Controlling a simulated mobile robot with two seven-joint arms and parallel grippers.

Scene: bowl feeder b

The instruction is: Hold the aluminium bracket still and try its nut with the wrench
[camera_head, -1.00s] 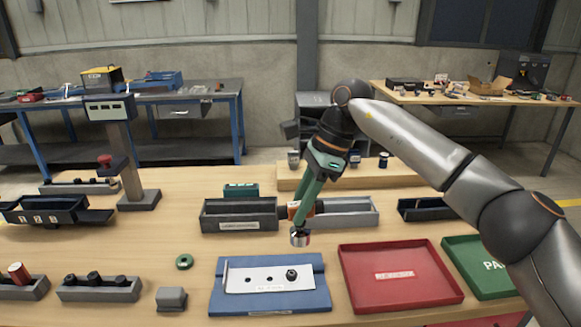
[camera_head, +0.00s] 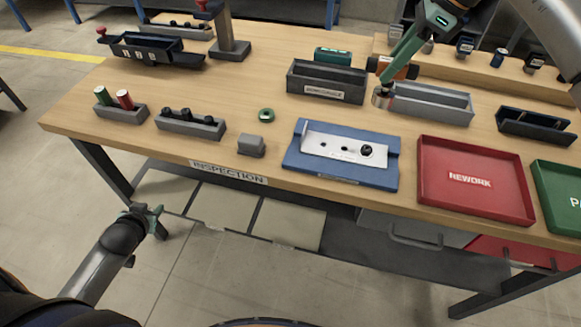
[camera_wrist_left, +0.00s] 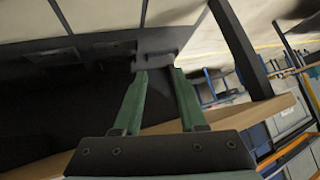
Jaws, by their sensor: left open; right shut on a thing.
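The aluminium bracket (camera_head: 325,144) is a pale flat plate lying on a blue fixture (camera_head: 342,177) near the table's front edge. Its dark nut (camera_head: 367,151) sits towards the right end. My right gripper (camera_head: 389,73) is shut on the wrench, an orange and black tool with a shiny round metal end (camera_head: 382,97), above the table behind the fixture. The wrench is apart from the nut; the gripper partly hides it. My left gripper (camera_head: 153,219) is open and empty, low in front of the table's front edge; its green fingers (camera_wrist_left: 154,88) show apart in the left wrist view.
A red rework tray (camera_head: 468,214) and a green tray (camera_head: 560,208) stand right of the fixture. A grey block (camera_head: 251,146), a green ring (camera_head: 266,115) and small holders (camera_head: 190,127) stand left. Bins (camera_head: 326,85) line the back. The table edge (camera_head: 228,173) lies above my left gripper.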

